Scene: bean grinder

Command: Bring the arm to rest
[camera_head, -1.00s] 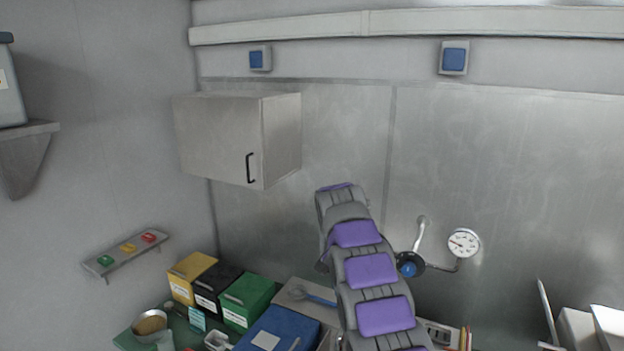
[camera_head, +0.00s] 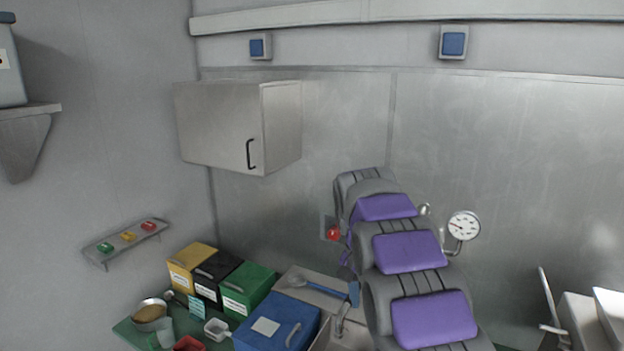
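My arm, grey with purple pads (camera_head: 407,252), rises from the lower right of centre and leans up and to the left against the steel wall behind. Its upper end (camera_head: 362,180) is a rounded grey joint below and right of the wall cabinet. No gripper fingers show; the gripper is out of view or hidden behind the arm. The arm hides part of the sink area and the pipe beside the gauge.
A wall cabinet (camera_head: 220,127) hangs left of the arm. A pressure gauge (camera_head: 463,226) is right of it, a red button (camera_head: 333,233) left. Below are a blue box (camera_head: 278,323), a green bin (camera_head: 247,287), a bowl (camera_head: 151,312) and a faucet (camera_head: 342,318).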

